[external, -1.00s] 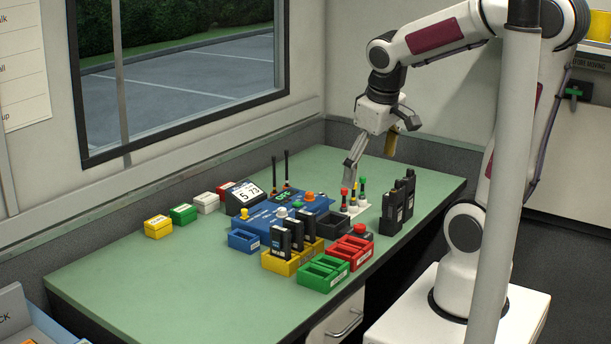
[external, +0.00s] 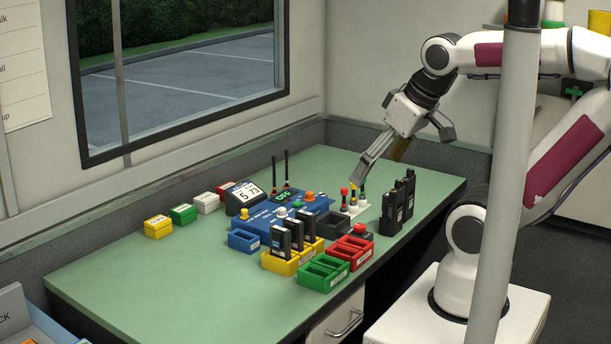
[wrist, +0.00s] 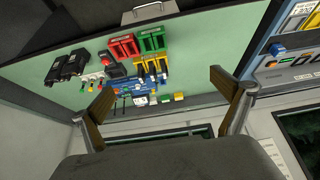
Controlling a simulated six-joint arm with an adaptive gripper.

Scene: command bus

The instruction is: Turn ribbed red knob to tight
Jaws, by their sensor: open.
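A red knob (external: 360,229) sits on a dark base beside the red bins. Another red-topped piece (external: 344,191) stands in a small white rack with yellow- and green-topped ones. I cannot make out ribs or a tight mark on either. My gripper (external: 359,178) is open and empty, tilted, above and behind the white rack and apart from it. In the wrist view its two fingers (wrist: 161,80) are spread wide, with the table beyond them; the red knob shows small there (wrist: 108,63).
A blue panel (external: 262,218) with coloured knobs lies left of the rack. Black radios (external: 397,205) stand close on its right. Red (external: 349,251), green (external: 323,273) and yellow bins (external: 280,265) fill the front. The table's left front (external: 150,285) is clear.

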